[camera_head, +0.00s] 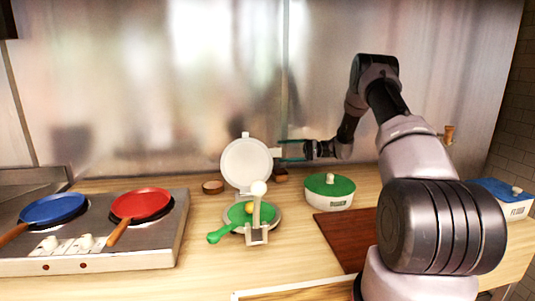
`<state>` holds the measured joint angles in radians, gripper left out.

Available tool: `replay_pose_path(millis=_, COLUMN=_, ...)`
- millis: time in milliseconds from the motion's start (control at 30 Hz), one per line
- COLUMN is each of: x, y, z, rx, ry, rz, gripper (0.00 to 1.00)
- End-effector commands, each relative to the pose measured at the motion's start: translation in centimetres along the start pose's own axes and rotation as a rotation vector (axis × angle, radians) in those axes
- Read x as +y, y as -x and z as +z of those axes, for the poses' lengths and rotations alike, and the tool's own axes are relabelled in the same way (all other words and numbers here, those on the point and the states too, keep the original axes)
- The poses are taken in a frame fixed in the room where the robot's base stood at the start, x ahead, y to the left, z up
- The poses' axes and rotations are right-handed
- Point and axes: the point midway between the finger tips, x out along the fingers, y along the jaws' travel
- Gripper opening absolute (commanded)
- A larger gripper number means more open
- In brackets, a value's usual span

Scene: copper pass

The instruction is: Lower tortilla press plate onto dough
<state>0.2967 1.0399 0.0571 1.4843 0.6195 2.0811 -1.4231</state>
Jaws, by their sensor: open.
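The tortilla press stands on the wooden counter near the middle. Its round white upper plate (246,163) is raised, tilted up behind the base. A green disc with a handle (216,237) lies on the press's pale base (277,215). A small yellowish dough ball (249,207) sits on the green disc. A lever with a white knob (258,188) rises at the front of the press.
A stove (100,255) at left holds a blue pan (54,209) and a red pan (141,204). Right of the press are a green-lidded pot (329,190) and a brown board (345,235). A small wooden bowl (213,187) sits left of the plate. A metal wall stands behind.

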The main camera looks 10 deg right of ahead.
Motion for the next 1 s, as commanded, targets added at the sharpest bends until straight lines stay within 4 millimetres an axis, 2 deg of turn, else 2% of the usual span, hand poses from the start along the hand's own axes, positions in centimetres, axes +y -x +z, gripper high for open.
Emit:
replay_pose_path(millis=100, x=0.1, y=-2.6, z=0.1, rx=-0.004, ry=-0.001, rz=0.004, gripper=0.70)
replay_pose_path(millis=300, x=0.0, y=-5.7, z=0.1, rx=-0.003, ry=-0.001, rz=0.003, gripper=0.70)
replay_pose_path(millis=500, x=0.0, y=-6.9, z=0.1, rx=0.000, ry=-0.001, rz=0.003, gripper=0.70)
replay_pose_path(millis=767, x=0.0, y=-7.0, z=0.0, rx=0.000, ry=0.000, rz=0.002, gripper=0.70)
replay_pose_path(millis=867, x=0.0, y=-7.0, z=0.0, rx=0.000, ry=-0.001, rz=0.002, gripper=0.36)
replay_pose_path(millis=933, x=0.0, y=-7.0, z=0.0, rx=0.000, ry=-0.001, rz=0.002, gripper=0.09)
replay_pose_path(millis=967, x=0.0, y=-7.0, z=0.0, rx=0.000, ry=-0.001, rz=0.002, gripper=0.00)
replay_pose_path(millis=1000, x=0.0, y=-7.0, z=0.0, rx=0.000, ry=-0.001, rz=0.002, gripper=0.00)
